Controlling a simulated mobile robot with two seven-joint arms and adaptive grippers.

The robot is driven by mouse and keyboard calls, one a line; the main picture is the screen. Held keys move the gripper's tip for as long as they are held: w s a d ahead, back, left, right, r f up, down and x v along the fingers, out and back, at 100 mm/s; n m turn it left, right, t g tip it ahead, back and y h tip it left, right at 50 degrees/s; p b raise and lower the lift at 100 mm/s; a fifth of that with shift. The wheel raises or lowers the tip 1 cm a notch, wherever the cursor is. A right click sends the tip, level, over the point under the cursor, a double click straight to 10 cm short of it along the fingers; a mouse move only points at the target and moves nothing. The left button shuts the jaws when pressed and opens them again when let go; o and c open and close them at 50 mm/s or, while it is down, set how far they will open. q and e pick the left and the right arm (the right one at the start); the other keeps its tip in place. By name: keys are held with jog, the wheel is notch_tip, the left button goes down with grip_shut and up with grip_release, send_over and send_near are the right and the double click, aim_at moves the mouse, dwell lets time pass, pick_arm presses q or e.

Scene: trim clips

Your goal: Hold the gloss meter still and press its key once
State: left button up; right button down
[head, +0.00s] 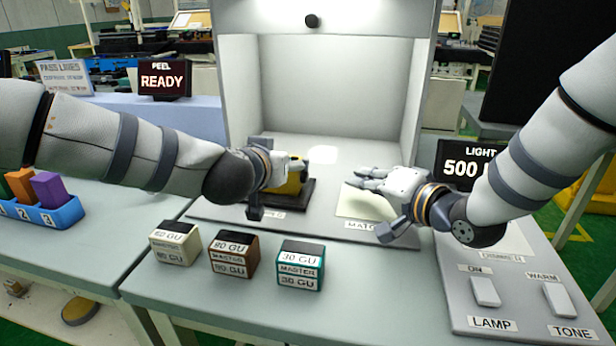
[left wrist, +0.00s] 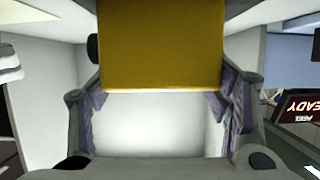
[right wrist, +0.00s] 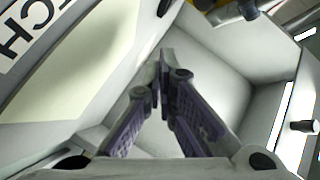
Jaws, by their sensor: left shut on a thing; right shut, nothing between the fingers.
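The gloss meter, a yellow block (head: 290,185), stands on a dark piece on the floor of the grey booth in the head view. My left gripper (head: 290,168) is shut on it and hides much of it. In the left wrist view the yellow body (left wrist: 161,45) fills the space between the fingers. Its key cannot be made out. My right gripper (head: 358,181) is shut and empty, to the right of the meter and apart from it, above the pale match patch (head: 358,205). In the right wrist view its fingertips (right wrist: 163,65) meet.
Three blocks, cream (head: 174,243), brown (head: 233,254) and teal (head: 301,264), stand on the table in front of the booth. A panel with LAMP (head: 485,291) and TONE (head: 558,299) switches lies at right. A blue rack (head: 50,215) is at left. A sign (head: 163,80) reads READY.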

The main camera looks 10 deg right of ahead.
pick_arm(q)
jog(key=shift+f, duration=0.2)
pick_arm(e)
jog(key=shift+w+a, duration=0.35)
jog(key=shift+a, duration=0.55)
jog(key=shift+w+a, duration=0.3)
jog(key=shift+a, duration=0.65)
jog(key=shift+w+a, duration=0.35)
jog(key=shift+a, duration=0.55)
jog(key=shift+w+a+f, duration=0.1)
jog(key=shift+w+a, duration=0.05)
jog(key=shift+a, duration=0.25)
jog(key=shift+w+a, duration=0.15)
jog(key=shift+a, duration=0.35)
jog(key=shift+d, duration=0.1)
jog(key=shift+s+d, duration=0.3)
jog(key=shift+d, duration=0.45)
jog(key=shift+s+d, duration=0.3)
jog(key=shift+d, duration=0.5)
jog(key=shift+s+d, duration=0.25)
jog(key=shift+d, duration=0.55)
jog(key=shift+s+d, duration=0.3)
jog(key=shift+d, duration=0.5)
